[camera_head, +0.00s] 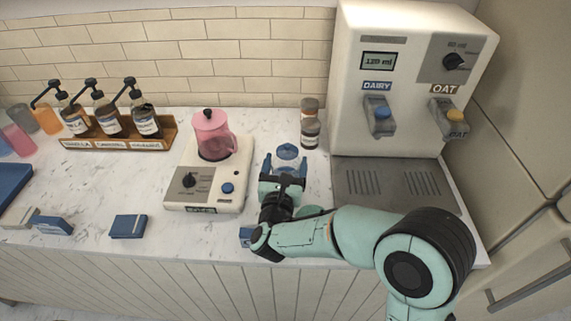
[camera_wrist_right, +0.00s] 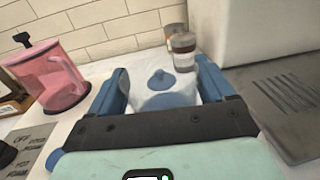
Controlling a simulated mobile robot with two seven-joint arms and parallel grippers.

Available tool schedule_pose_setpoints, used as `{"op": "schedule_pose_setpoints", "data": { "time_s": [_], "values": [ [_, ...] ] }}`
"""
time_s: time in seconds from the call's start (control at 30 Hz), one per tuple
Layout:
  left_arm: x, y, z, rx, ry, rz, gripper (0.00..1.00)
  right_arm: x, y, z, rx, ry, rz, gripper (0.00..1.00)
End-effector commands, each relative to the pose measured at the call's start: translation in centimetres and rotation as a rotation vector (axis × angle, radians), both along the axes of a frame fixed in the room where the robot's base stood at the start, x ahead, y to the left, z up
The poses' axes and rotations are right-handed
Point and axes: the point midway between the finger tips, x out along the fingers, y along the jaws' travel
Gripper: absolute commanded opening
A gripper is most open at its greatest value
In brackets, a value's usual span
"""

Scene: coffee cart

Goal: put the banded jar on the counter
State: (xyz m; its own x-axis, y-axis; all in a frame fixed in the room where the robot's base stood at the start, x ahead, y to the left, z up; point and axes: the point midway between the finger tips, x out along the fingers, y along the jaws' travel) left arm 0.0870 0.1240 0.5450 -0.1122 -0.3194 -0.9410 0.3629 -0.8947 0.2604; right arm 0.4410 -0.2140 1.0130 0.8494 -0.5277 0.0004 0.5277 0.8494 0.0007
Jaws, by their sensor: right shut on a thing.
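The banded jar, pale with a blue knobbed lid (camera_head: 287,152), is between the fingers of my right gripper (camera_head: 284,172). In the right wrist view the jar's lid (camera_wrist_right: 160,79) and a blue band (camera_wrist_right: 168,101) show between the two blue fingers of the gripper (camera_wrist_right: 162,88), which is shut on it. The jar looks upright. Its lower part is hidden by the gripper, so I cannot tell whether its base touches the marble counter (camera_head: 270,128). My left gripper is not in view.
A brown-grey jar (camera_head: 310,127) stands behind the held jar. A white appliance with a pink pitcher (camera_head: 213,135) is to the left, and the milk dispenser (camera_head: 400,75) to the right. A blue box (camera_head: 128,227) lies near the front edge. Syrup bottles stand far left.

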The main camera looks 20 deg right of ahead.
Motion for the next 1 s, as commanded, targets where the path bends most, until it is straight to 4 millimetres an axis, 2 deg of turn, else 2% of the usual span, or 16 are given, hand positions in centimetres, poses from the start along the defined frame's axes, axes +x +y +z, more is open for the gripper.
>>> {"op": "schedule_pose_setpoints", "data": {
  "time_s": [0.23, 0.27, 0.3, 0.7, 1.0],
  "values": [
    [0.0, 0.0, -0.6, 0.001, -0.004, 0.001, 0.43, 0.0, 0.0, -0.2, 0.0, -0.004, 0.0, 0.03],
    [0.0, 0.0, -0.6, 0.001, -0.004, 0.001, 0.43, 0.0, 0.0, -0.3, -0.001, 0.001, 0.0, 0.88],
    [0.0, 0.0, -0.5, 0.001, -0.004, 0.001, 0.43, 0.0, 0.0, -0.3, -0.001, 0.001, 0.0, 1.0],
    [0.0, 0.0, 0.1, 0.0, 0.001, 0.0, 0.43, -0.2, 0.2, 0.2, 0.001, -0.001, 0.002, 1.0],
    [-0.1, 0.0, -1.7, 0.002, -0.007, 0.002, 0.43, -5.7, 3.7, -0.2, 0.001, -0.001, 0.005, 1.0]
  ]
}}
